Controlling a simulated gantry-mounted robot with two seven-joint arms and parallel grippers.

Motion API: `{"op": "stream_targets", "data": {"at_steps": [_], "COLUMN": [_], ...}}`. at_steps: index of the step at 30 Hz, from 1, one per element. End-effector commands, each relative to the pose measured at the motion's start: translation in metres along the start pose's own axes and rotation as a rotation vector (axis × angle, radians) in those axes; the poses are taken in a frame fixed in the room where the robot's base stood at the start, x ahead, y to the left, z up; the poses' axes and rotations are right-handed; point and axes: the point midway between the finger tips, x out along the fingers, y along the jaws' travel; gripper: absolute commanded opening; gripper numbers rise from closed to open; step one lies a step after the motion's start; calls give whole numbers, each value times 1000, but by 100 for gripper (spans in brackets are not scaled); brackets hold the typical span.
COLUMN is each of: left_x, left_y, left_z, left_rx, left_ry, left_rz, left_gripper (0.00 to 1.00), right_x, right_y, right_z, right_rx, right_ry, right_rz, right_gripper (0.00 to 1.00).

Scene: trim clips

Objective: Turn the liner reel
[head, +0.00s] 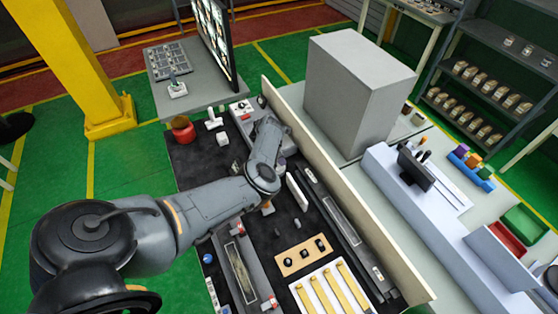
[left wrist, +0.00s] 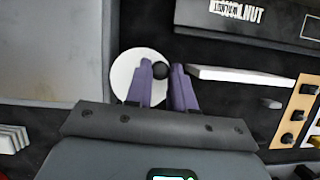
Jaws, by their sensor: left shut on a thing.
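The liner reel appears to be the round white disc (left wrist: 126,75) in the left wrist view, lying flat on the dark mat. A small black knob (left wrist: 159,70) stands near its right edge. The purple fingers of my left gripper (left wrist: 161,82) are shut on this knob, one on each side. The fingers and the gripper body cover the lower part of the disc. In the head view my left arm reaches over the mat (head: 192,168) from the left, and its wrist hides the reel and fingertips. My right gripper is in neither view.
A white upright bar (left wrist: 240,75) stands close to the right of the fingers. A long dark block (left wrist: 275,25) labelled "WALNUT" lies above it. A grey plate (left wrist: 55,55) is on the left. A tan board (head: 303,257) with black knobs and a cream wall (head: 345,185) border the area.

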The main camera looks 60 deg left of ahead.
Motion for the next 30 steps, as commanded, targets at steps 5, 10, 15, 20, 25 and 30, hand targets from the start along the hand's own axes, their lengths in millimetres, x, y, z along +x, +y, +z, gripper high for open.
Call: {"op": "stream_targets", "data": {"at_steps": [5, 10, 15, 20, 25, 30], "left_x": [6, 8, 10, 10, 10, 8], "left_y": [1, 4, 7, 10, 13, 15], "left_z": [3, 5, 6, 8, 9, 10], "left_rx": [-156, -305, -453, -584, -702, -792], "left_ry": [-4, -3, -4, -4, -4, -3], "left_rz": [63, 126, 186, 242, 291, 327], "left_gripper": [0, 0, 0, 0, 0, 0], "right_x": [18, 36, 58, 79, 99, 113], "right_y": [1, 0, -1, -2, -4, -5], "right_z": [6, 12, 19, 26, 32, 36], "right_rx": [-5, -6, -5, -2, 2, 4], "right_ry": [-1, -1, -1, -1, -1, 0], "right_rz": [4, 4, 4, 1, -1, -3], "right_gripper": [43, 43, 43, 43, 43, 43]}}
